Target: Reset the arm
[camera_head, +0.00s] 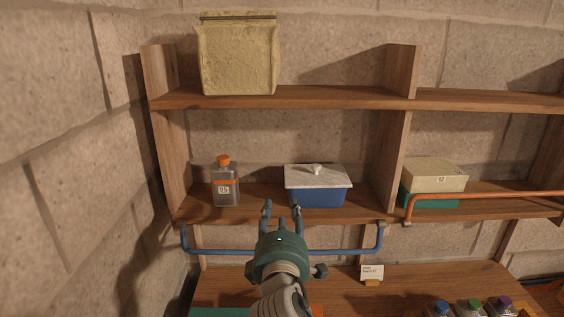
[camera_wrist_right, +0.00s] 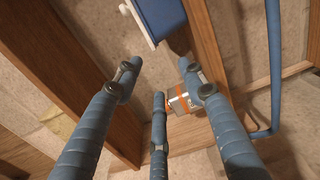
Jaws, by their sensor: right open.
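My right gripper (camera_head: 282,208) is open and empty, with its fingers pointing up in front of the middle shelf in the head view. In the right wrist view my right gripper (camera_wrist_right: 157,92) shows several blue fingers spread apart with nothing between them. A blue box with a white lid (camera_head: 318,190) stands on the middle shelf behind the fingers; part of the blue box (camera_wrist_right: 160,15) also shows in the wrist view. A clear bottle with an orange cap (camera_head: 226,188) stands left of the box, and the bottle (camera_wrist_right: 180,98) shows partly hidden behind a finger. My left gripper is out of view.
A blue rail (camera_head: 340,252) runs below the shelf edge, close to my right gripper. A yellowish bag (camera_head: 238,58) sits on the top shelf. A cream-lidded green box (camera_head: 434,178) stands beyond the divider, near an orange rail (camera_head: 480,195). Capped bottles (camera_head: 470,308) and a small card (camera_head: 372,272) are on the bench.

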